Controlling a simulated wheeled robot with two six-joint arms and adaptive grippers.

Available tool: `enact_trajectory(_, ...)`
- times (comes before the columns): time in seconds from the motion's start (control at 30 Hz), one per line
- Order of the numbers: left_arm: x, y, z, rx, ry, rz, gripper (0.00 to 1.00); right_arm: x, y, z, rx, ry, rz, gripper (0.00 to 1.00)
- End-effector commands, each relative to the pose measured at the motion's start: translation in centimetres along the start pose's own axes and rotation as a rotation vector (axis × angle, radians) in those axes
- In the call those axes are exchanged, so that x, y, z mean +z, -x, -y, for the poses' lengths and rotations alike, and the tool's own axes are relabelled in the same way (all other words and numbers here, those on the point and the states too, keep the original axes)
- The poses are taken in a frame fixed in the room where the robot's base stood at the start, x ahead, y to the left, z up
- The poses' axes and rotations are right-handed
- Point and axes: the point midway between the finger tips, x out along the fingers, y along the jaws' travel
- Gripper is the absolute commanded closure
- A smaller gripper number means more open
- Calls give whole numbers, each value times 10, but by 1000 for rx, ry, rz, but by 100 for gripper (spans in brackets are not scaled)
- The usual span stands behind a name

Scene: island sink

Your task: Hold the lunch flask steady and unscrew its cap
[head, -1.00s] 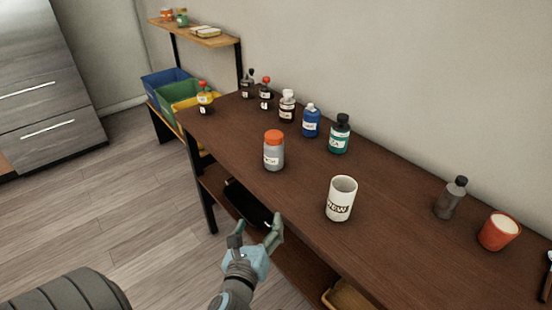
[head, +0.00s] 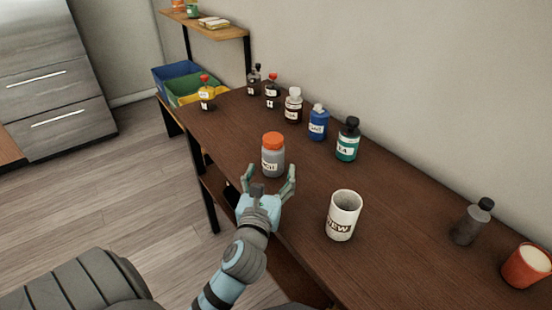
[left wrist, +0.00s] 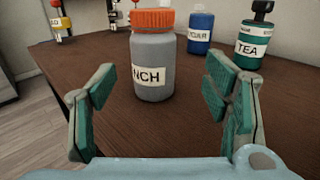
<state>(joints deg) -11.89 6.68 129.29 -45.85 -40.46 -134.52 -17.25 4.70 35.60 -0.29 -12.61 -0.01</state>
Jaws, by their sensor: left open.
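The lunch flask (head: 272,160) is a grey bottle with an orange cap (head: 273,140) and a white label. It stands upright near the table's front edge. In the left wrist view the flask (left wrist: 153,62) is straight ahead, its label reading "NCH". My left gripper (head: 270,172) is open and empty, just in front of the flask. Its two fingers (left wrist: 165,90) are spread to either side of the flask's line, and the flask stands beyond the tips, apart from them. My right gripper is not in view.
A white mug (head: 343,216) stands to the flask's right. Behind are a blue bottle (head: 318,124), a green tea bottle (head: 347,142) and several sauce bottles. A grey bottle (head: 472,222) and an orange cup (head: 527,266) are at right. Bare tabletop (head: 405,205) lies between.

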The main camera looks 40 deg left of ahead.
Motion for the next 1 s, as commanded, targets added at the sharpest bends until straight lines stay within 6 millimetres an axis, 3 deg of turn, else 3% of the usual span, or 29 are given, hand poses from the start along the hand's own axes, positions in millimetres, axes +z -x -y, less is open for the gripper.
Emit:
enact_trajectory(0.43, -2, -72, -7, 0, -1, 1, 30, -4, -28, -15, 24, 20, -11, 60)
enact_trajectory(0.7, 0, -80, -6, -3, 0, -2, 32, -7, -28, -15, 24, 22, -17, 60)
enact_trajectory(1.0, 0, -79, -6, -3, 0, -2, 80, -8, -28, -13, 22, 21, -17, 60)
